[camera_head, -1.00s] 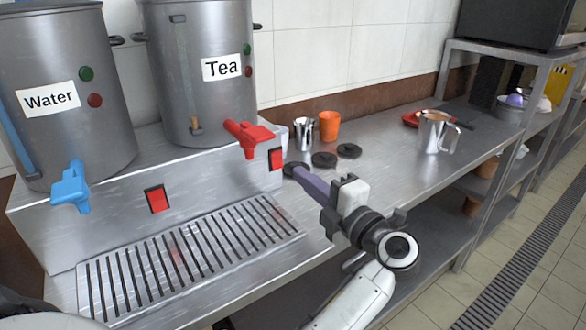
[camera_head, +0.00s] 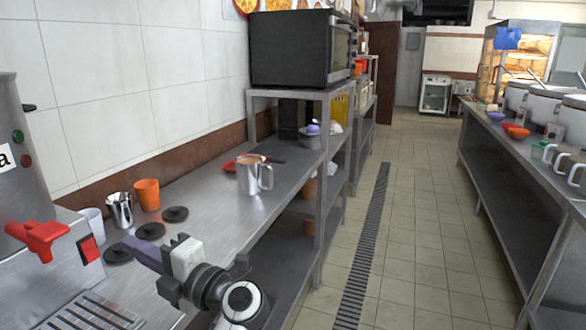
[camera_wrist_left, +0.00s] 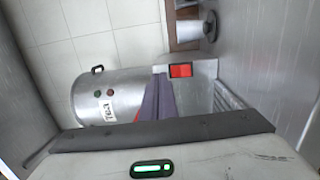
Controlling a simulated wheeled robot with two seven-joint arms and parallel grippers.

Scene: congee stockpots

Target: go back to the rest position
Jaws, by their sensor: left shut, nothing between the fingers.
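My left gripper (camera_head: 141,252) shows at the lower left of the head view, over the steel counter (camera_head: 208,200) beside the dispenser base. Its purple-grey fingers are together with nothing between them. In the left wrist view its fingers (camera_wrist_left: 158,103) lie in front of the tea urn (camera_wrist_left: 120,93) and a red switch (camera_wrist_left: 181,70). My right gripper is not in either view.
A steel cup (camera_head: 120,212), an orange cup (camera_head: 147,195) and dark lids (camera_head: 176,214) sit near the gripper. A metal pitcher (camera_head: 250,176) stands further back. A microwave (camera_head: 300,48) is on a shelf. The tiled aisle (camera_head: 400,220) is clear.

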